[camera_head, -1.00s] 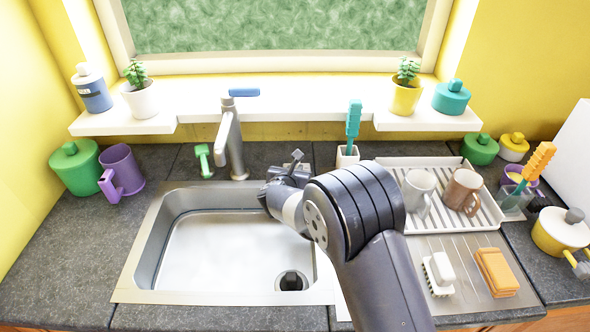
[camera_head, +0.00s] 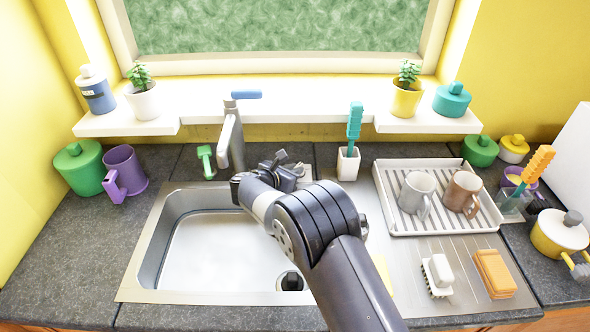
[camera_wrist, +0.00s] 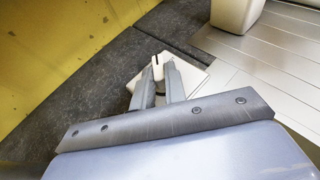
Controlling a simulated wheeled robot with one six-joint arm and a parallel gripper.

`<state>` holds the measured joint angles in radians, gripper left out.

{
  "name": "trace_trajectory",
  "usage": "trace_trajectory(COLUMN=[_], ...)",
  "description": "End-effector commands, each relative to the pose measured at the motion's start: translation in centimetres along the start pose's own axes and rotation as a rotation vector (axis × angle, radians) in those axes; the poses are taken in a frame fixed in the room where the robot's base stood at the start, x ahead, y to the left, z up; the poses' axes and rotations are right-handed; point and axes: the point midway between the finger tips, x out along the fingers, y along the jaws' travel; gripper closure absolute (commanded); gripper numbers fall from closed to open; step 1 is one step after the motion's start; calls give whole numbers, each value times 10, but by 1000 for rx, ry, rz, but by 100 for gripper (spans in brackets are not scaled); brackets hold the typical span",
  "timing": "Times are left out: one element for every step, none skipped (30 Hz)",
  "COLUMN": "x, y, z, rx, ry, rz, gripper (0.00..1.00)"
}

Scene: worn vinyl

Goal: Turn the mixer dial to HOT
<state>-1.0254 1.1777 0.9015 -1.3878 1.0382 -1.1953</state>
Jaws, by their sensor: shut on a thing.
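In the wrist view, a small pale dial (camera_wrist: 157,65) with a dark slot-like mark stands on a whitish square plate (camera_wrist: 193,80). My gripper (camera_wrist: 159,74) has its two grey fingers closed on either side of the dial. I cannot read any HOT label or tell how far the dial is turned. In the head view, the end of my arm is behind the sink, just right of the grey faucet (camera_head: 230,140), and it hides the dial and the fingertips.
The steel sink (camera_head: 150,245) lies in front of the faucet. A green brush (camera_head: 205,160) stands left of the faucet. A white holder (camera_head: 348,165) with a teal brush stands to the right, beside the dish rack (camera_head: 400,228) with two mugs. The windowsill (camera_head: 300,115) runs above.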

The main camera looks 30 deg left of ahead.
Motion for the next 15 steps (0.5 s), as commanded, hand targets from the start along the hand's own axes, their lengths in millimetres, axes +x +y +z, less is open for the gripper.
trace_trajectory(x=[0,1,1,1,1,1,1,1,1,1,1,1,1,1,1], y=[2,2,3,3,4,4,5,5,5,6,6,6,6,7,7], z=[-2,-2,-2,-2,-2,-2,-2,-2,-2,-1,-2,-2,-1,-1,-1], rx=[13,21,31,36,43,52,56,61,70,74,78,85,90,94,99], ry=[-1,-1,-1,-1,-1,-1,-1,-1,-1,-1,-2,-1,-1,-1,-2], rz=[-28,-46,-69,-84,-100,-119,-132,-146,-163,-174,-186,-200,-212,-222,-236], gripper=[100,100,100,100,100,100,100,100,100,100,100,100,100,100,100])
